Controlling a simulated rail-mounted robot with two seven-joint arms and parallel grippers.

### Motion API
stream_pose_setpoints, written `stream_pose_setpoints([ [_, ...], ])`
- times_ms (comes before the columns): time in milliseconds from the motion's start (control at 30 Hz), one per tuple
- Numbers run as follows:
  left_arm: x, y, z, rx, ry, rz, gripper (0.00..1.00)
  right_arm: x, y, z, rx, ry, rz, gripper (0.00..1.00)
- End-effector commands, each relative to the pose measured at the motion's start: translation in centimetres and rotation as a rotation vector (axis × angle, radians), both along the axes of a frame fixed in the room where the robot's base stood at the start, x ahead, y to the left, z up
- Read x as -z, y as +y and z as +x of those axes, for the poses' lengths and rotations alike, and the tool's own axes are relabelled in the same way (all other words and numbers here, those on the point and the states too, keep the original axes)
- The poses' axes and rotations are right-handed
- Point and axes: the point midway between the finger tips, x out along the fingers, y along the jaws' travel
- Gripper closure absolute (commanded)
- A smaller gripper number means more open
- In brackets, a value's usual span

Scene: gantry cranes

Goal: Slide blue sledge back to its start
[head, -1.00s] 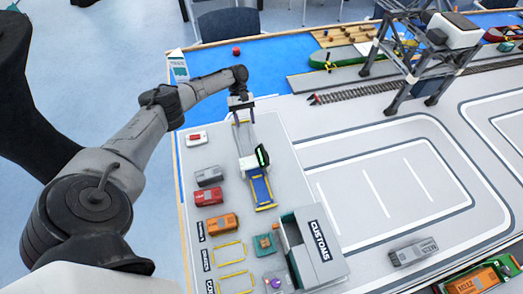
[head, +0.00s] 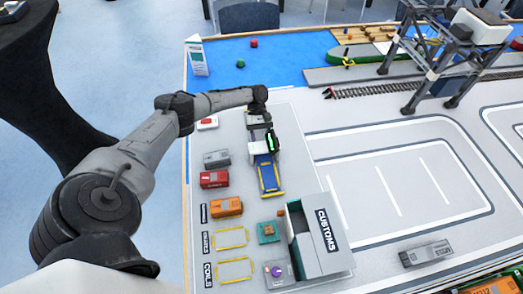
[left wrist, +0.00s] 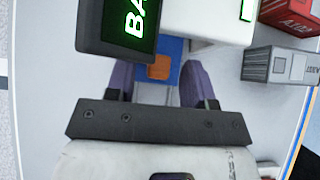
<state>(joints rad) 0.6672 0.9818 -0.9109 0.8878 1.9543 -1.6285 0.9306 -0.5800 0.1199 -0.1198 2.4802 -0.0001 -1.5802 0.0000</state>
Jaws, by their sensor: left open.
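A narrow track runs through a white scanner gate with a dark screen (head: 271,142) showing green. In the left wrist view, the blue sledge (left wrist: 174,48) shows partly, with an orange block (left wrist: 160,68) on it. The scanner's dark screen (left wrist: 125,25) and white housing hide part of it. My left gripper (left wrist: 158,82) is open, its two purple fingers apart on either side of the sledge's near part; I cannot tell whether they touch it. In the head view, my left gripper (head: 261,116) is over the track's far end, behind the scanner. My right gripper is not in view.
A blue, yellow-edged track section (head: 269,177) lies on the near side of the scanner. Grey (head: 216,158), red (head: 214,179) and orange (head: 226,207) containers stand left of the track. The customs building (head: 318,235) stands nearer, to the right. The road area on the right is mostly clear.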

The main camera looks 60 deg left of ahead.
Motion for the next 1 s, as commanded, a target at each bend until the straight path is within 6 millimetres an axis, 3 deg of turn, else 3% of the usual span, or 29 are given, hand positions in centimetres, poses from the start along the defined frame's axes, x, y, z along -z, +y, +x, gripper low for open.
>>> stream_pose_setpoints([
  [200, 1.18, -0.57, 0.02, 0.004, -0.001, 0.0, 0.51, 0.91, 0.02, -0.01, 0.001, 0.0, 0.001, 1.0],
  [600, 1.3, -0.68, 0.01, 0.004, -0.001, 0.0, 0.52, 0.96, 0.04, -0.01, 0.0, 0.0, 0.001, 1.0],
  [1000, 1.31, -0.67, 0.02, 0.004, -0.001, 0.0, 0.9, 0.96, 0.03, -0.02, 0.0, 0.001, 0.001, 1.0],
])
